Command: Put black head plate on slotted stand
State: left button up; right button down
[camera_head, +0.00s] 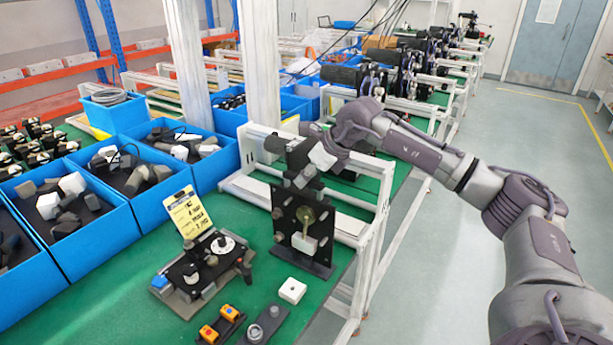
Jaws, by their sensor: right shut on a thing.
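The black head plate (287,212) is upright at the right side of the green table, with a brass-coloured part and a white block at its face. My right gripper (318,158) reaches in from the right and is shut on the upper part of the head plate. Its fingertips are partly hidden by dark and white parts there. A dark flat base (303,263), which looks like the slotted stand, lies under the plate. I cannot tell whether the plate's lower edge sits in a slot or is just above it. My left gripper is not in view.
A white frame (342,222) stands close behind and right of the plate. A small white box (292,290), a fixture with a yellow label card (188,213) and button boxes (221,324) lie in front. Blue bins (105,223) line the left. The green table (125,290) has free room at left front.

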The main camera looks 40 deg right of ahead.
jog(key=shift+w+f, duration=0.1)
jog(key=shift+f, duration=0.1)
jog(key=shift+f+b, duration=0.15)
jog(key=shift+b, duration=0.25)
dwell(0.3)
jog(key=c, duration=1)
grip_release()
jog(key=shift+o, duration=0.2)
jog(key=shift+s+f, duration=0.2)
jog(key=shift+f, duration=0.05)
jog(key=v, duration=1.2)
jog(key=shift+r, duration=0.25)
jog(key=shift+w+a, duration=0.1)
jog(key=shift+a, duration=0.05)
